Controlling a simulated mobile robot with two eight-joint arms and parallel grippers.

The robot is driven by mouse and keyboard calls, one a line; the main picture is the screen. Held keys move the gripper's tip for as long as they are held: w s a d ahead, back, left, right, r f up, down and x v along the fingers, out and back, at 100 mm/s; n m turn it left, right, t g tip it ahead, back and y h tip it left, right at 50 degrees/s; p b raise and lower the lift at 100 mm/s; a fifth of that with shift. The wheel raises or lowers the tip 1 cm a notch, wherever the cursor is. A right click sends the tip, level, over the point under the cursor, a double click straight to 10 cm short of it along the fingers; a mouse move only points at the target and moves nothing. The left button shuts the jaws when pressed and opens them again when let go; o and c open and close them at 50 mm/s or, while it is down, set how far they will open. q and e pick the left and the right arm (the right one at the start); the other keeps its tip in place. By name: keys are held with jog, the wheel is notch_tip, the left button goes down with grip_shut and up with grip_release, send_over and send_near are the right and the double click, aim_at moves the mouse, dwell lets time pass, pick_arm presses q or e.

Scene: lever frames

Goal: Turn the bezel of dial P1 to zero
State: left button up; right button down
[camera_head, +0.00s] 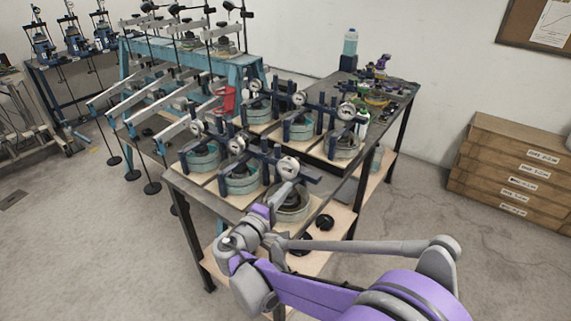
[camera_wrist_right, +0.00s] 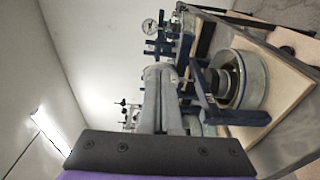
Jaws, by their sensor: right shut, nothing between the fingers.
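Several round white dials stand on dark blue frames over grey-green ring cells on the table. No label P1 is legible, so I cannot tell which is P1. The nearest dial (camera_head: 287,167) is just beyond my right gripper (camera_head: 283,184), which reaches it from the front; whether they touch is unclear. In the right wrist view my right gripper (camera_wrist_right: 160,70) has its grey fingers together with nothing between them. A dial (camera_wrist_right: 149,26) shows past the fingertips there, and a ring cell (camera_wrist_right: 252,80) lies to the right. Dial markings are too small to read. My left gripper is out of view.
Other dials (camera_head: 236,142) and frames crowd the table (camera_head: 180,186) close beyond the gripper. A teal bench (camera_head: 130,50) with long lever arms stands to the left. The floor in front is open.

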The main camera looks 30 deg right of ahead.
jog(key=x, duration=0.6)
jog(key=shift+d, duration=0.35)
jog(key=shift+w+a+f, duration=0.1)
jog(key=shift+w+a, duration=0.1)
jog(key=shift+w, duration=0.1)
dwell(0.5)
jog(key=shift+f, duration=0.3)
jog(key=shift+s+d, duration=0.1)
dwell(0.3)
jog(key=shift+s, duration=0.15)
jog(key=v, duration=0.6)
jog(key=shift+b, duration=0.3)
